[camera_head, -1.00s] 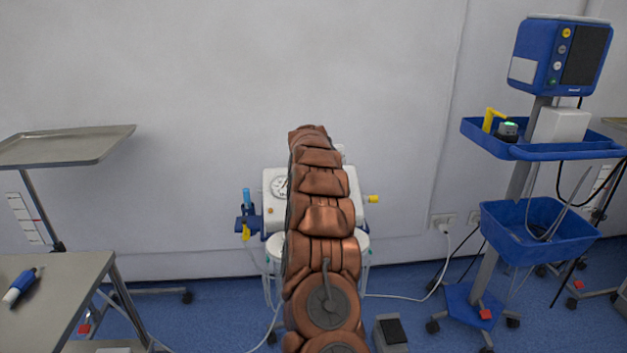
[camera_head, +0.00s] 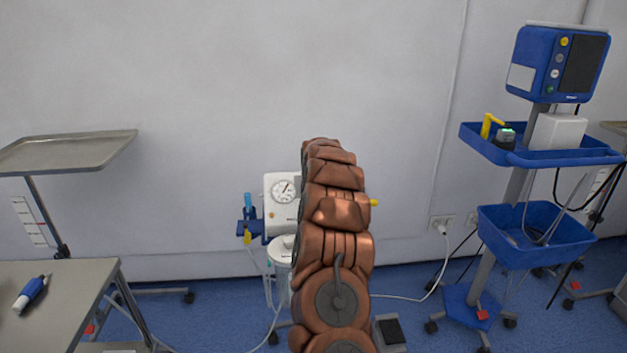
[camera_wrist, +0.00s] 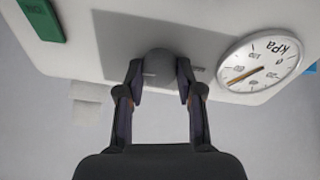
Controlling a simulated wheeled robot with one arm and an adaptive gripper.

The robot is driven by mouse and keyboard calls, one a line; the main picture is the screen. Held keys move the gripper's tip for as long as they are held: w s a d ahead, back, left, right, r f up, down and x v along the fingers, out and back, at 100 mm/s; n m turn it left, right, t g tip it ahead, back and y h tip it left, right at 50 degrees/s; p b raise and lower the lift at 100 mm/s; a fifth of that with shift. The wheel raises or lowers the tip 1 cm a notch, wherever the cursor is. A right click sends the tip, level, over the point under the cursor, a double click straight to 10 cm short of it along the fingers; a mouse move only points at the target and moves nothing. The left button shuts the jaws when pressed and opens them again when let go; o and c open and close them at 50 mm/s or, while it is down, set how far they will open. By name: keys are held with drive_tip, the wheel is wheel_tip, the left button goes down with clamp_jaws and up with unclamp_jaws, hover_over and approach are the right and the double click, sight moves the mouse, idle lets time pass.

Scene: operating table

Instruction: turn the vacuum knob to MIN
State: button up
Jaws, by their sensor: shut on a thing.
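The vacuum knob (camera_wrist: 160,64) is a grey round knob on the white suction unit's panel, in the wrist view. My gripper (camera_wrist: 160,80) is shut on it, with one dark finger on each side. In the wrist view the round gauge (camera_wrist: 258,68), marked kPa, is to the right of the knob, and its needle is off the zero mark. In the head view the white suction unit (camera_head: 273,213) stands against the wall with its gauge (camera_head: 284,190) showing. My arm hides the knob and my gripper there. Any MIN mark is not readable.
A green block or switch (camera_wrist: 42,18) is on the panel at upper left in the wrist view. A metal table (camera_head: 60,290) with a blue-and-white tool is at left. A blue monitor cart (camera_head: 540,155) is at right. A white-lidded jar (camera_head: 283,248) hangs below the unit.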

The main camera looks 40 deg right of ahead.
drive_tip(key=n, duration=0.1)
drive_tip(key=n+b, duration=0.1)
drive_tip(key=n, duration=0.2)
drive_tip(key=shift+s+f+n+y, duration=0.1)
drive_tip(key=shift+f+n+y, duration=0.2)
drive_tip(key=shift+n, duration=0.1)
drive_tip(key=n+b, duration=0.3)
drive_tip(key=n, duration=0.1)
drive_tip(key=shift+d+b, duration=0.1)
drive_tip(key=shift+b, duration=0.2)
drive_tip(key=n+y+b, duration=0.1)
drive_tip(key=n+b, duration=0.3)
drive_tip(key=n, duration=0.1)
drive_tip(key=shift+n+t, duration=0.3)
drive_tip(key=shift+r+n+y+b, duration=0.15)
drive_tip(key=shift+n+b, duration=0.25)
drive_tip(key=shift+n, duration=0.6)
drive_tip(key=shift+r+n+y+b, duration=0.1)
drive_tip(key=shift+n+y+b, duration=0.25)
drive_tip(key=shift+n, duration=0.65)
drive_tip(key=shift+s, duration=0.1)
drive_tip(key=o, duration=1.2)
drive_tip(key=shift+c, duration=0.2)
